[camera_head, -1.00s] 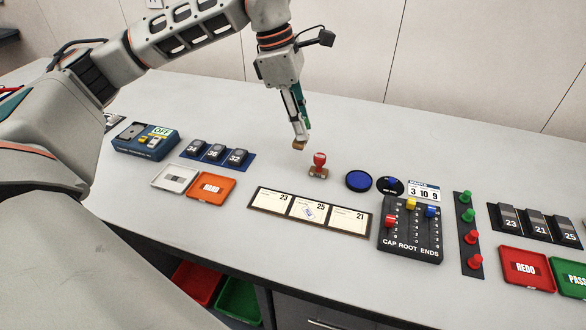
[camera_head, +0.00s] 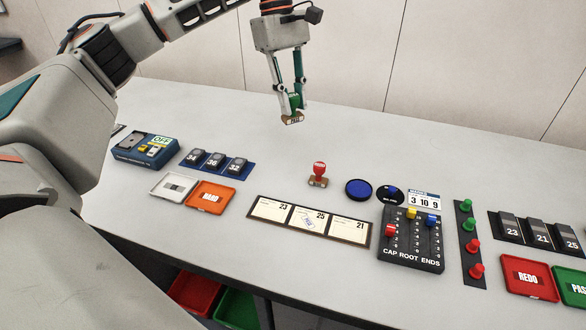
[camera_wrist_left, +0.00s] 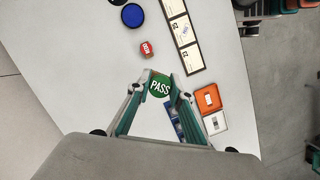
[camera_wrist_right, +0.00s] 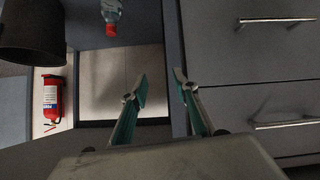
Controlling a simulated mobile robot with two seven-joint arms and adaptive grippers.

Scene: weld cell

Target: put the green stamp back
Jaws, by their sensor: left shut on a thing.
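The green stamp (camera_head: 296,102) is held between the fingers of my left gripper (camera_head: 289,98), above the back of the bench. Its brown base points down, clear of the bench. In the left wrist view its round green top reads PASS (camera_wrist_left: 160,86), with a finger on each side. A red stamp (camera_head: 318,172) stands upright on the bench, below and a little right of the held stamp; it also shows in the left wrist view (camera_wrist_left: 146,48). My right gripper (camera_wrist_right: 160,82) shows only in its own wrist view, open and empty, beside drawer fronts.
A blue ink pad (camera_head: 358,190) lies right of the red stamp. A card strip (camera_head: 310,232), slider board (camera_head: 412,250), orange tray (camera_head: 212,208) and white tray (camera_head: 174,196) lie in front. A green PASS tray (camera_head: 572,284) sits at far right, by a red REDO tray (camera_head: 526,296).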

